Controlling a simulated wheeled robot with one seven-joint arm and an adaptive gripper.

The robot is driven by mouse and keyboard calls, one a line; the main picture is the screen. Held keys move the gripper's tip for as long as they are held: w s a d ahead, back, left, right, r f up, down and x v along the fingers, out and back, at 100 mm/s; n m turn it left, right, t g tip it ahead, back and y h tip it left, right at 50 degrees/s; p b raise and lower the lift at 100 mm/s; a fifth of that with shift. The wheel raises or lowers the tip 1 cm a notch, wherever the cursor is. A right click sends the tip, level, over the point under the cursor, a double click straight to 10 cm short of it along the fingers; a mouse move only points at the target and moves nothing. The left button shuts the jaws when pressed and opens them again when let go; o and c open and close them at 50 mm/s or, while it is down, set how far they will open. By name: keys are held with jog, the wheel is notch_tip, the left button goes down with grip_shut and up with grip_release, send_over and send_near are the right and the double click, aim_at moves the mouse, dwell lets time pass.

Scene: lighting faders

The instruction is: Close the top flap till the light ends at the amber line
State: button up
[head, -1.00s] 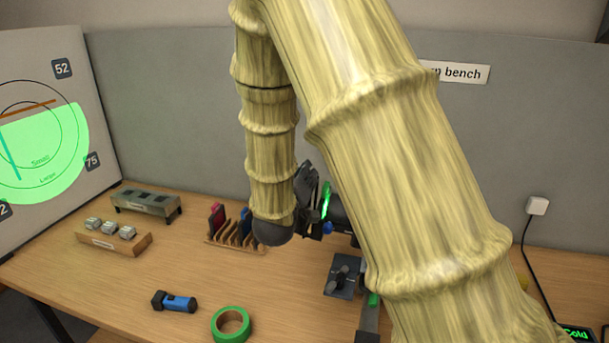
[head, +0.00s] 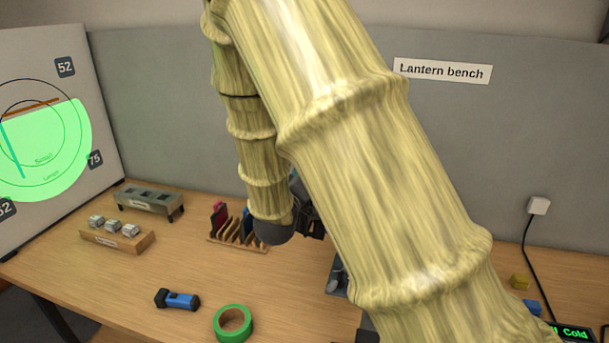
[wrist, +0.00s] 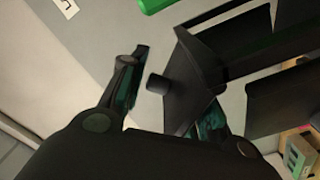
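In the head view, the light is a green disc (head: 45,150) on the pale board, its top cut to a straight, slightly tilted edge. The amber line (head: 32,106) lies along or just above that edge; I cannot tell a small gap. In the wrist view, a dark flap (wrist: 190,88) with a short round knob (wrist: 157,84) stands before my gripper (wrist: 172,88). Its fingers are apart, with the knob between them and one finger partly behind the flap. I cannot tell whether they touch it. In the head view, my arm hides the lantern and most of my gripper.
On the bench are a wooden block with several grey pieces (head: 118,236), a grey stand (head: 150,201), a slotted rack (head: 238,246), a blue torch (head: 178,300) and green tape (head: 233,323). A teal line (head: 12,150) marks the board.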

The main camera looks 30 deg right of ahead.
jog(key=shift+s, duration=0.15)
jog(key=shift+a, duration=0.15)
jog(key=shift+a+f, duration=0.1)
jog(key=v, duration=1.1)
jog(key=shift+s+a, duration=0.2)
jog(key=shift+s, duration=0.05)
jog(key=shift+c, duration=0.2)
